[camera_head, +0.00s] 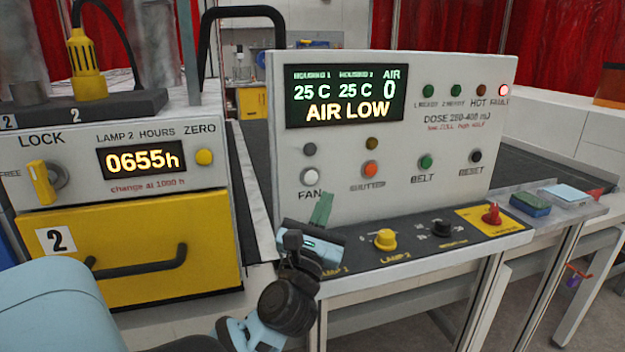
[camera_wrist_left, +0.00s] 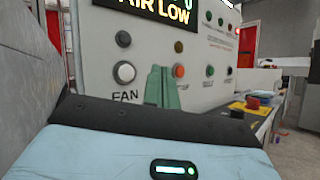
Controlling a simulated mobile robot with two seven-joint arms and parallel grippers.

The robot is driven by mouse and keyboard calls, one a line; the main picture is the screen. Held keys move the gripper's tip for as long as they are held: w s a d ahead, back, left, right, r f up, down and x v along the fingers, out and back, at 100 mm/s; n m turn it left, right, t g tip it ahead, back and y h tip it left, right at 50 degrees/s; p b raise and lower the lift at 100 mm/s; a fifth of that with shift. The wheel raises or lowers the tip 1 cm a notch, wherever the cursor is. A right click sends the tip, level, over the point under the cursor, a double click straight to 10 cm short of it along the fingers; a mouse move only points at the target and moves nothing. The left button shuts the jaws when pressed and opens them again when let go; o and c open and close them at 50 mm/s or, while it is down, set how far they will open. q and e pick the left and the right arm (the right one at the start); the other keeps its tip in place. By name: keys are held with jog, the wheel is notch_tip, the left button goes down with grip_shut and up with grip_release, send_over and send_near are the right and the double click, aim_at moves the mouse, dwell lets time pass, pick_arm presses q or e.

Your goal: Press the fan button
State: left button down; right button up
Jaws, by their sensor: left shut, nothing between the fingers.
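The fan button (camera_head: 310,176) is a round white button above the label FAN, low on the left of the light grey control panel (camera_head: 400,205). It also shows in the left wrist view (camera_wrist_left: 124,73), left of my gripper's fingers. My left gripper (camera_head: 322,207) has green fingers, shut and empty. In the head view they point up just below and right of the FAN label, apart from the button in the picture. The left wrist view shows the shut fingers (camera_wrist_left: 161,87) in front of the panel, partly covering the shutter button. My right gripper is in neither view.
The display (camera_head: 340,97) reads AIR LOW, with air 0, and the red fault lamp (camera_head: 504,90) is lit. Orange shutter (camera_head: 371,168), green belt and black reset buttons sit to the right. A sloped ledge below carries yellow (camera_head: 386,240), black and red knobs. A lamp housing (camera_head: 125,230) stands left.

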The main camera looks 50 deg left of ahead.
aim_at(311, 177)
pick_arm(q)
jog(key=w+a, duration=0.1)
jog(key=a, duration=0.1)
jog(key=w+a, duration=0.1)
jog(key=a, duration=0.1)
jog(key=w+a, duration=0.1)
jog(key=a, duration=0.1)
dwell(1.1)
dwell(0.8)
jog(key=shift+w+a, duration=0.15)
jog(key=shift+w+a, duration=0.1)
jog(key=shift+a, duration=0.1)
